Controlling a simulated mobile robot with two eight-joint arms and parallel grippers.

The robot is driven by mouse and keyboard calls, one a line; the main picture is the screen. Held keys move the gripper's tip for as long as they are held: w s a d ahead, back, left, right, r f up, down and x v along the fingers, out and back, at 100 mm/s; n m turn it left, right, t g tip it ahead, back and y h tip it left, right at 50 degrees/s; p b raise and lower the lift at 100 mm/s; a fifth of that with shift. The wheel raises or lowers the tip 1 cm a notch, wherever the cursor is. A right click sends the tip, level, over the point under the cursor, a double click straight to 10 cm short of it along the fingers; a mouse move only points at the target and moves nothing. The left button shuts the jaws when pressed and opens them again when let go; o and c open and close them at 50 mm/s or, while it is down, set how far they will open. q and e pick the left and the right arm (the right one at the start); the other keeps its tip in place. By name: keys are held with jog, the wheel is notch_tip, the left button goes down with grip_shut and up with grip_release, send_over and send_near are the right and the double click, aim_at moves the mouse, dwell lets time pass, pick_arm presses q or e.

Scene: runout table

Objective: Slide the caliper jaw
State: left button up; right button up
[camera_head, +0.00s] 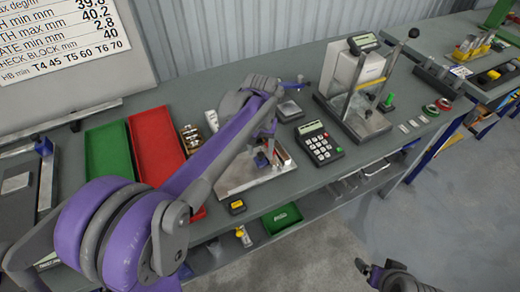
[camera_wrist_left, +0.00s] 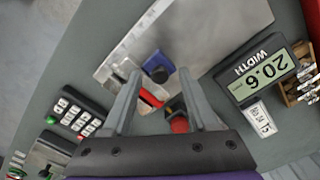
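A pale metal plate (camera_head: 240,178) lies on the bench beneath my left gripper (camera_head: 264,152). In the left wrist view it (camera_wrist_left: 220,35) carries a blue block (camera_wrist_left: 158,67) and a red piece (camera_wrist_left: 151,98). Which part is the caliper jaw I cannot tell. My left gripper (camera_wrist_left: 160,92) is open, its two fingers apart, with the blue block and red piece showing in the gap. A red knob (camera_wrist_left: 179,124) shows near the right finger's base. A display (camera_wrist_left: 262,72) reads WIDTH 20.6. My right gripper (camera_head: 372,271) is at the lower right, away from the bench; its fingers are unclear.
A keypad box (camera_head: 319,145) stands right of the plate, with a lever press (camera_head: 357,100) beyond. Green (camera_head: 108,152) and red (camera_head: 156,143) trays lie left, partly behind my left arm. A small yellow-black item (camera_head: 236,207) sits near the front edge. A green bin (camera_head: 282,219) is below.

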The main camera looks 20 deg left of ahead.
aim_at(260, 154)
pick_arm(q)
notch_tip(260, 154, up, 11)
jog(key=shift+p, duration=0.3)
pick_arm(e)
jog(key=shift+w+r, duration=0.2)
jog(key=shift+r, duration=0.25)
pick_arm(q)
jog(key=shift+f, duration=0.15)
